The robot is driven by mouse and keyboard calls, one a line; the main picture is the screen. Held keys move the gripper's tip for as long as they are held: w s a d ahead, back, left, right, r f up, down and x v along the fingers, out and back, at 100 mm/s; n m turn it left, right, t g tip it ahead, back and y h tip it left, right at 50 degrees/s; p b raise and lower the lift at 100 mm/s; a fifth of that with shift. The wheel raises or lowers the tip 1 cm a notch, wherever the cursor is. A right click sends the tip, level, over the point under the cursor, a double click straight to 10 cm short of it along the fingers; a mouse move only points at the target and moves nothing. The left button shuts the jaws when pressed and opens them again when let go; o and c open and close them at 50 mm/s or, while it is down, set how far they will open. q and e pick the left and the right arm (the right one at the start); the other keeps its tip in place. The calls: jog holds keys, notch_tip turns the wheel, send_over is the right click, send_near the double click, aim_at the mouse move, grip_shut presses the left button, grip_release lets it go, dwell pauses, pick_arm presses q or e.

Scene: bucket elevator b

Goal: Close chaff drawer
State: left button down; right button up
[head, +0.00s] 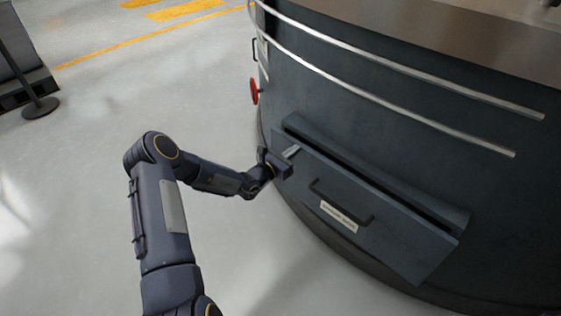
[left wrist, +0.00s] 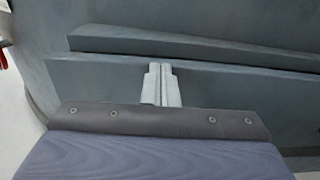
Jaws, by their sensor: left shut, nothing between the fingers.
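The chaff drawer (head: 375,207) is a dark grey-blue front low in the curved machine body, with a black bar handle and a white label. It stands a little out, with a dark gap along its top edge. My left gripper (head: 291,152) is at the drawer's upper left part, its fingers shut and empty. In the left wrist view the two pale fingers (left wrist: 161,84) are together in front of the drawer front (left wrist: 220,90). I cannot tell whether they touch it. My right gripper is not in view.
A post base (head: 40,108) stands far left. The grey floor (head: 90,200) is clear.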

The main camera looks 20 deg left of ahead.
pick_arm(q)
jog(key=x, duration=0.3)
jog(key=shift+w+r, duration=0.15)
jog(key=shift+r, duration=0.15)
dwell(0.3)
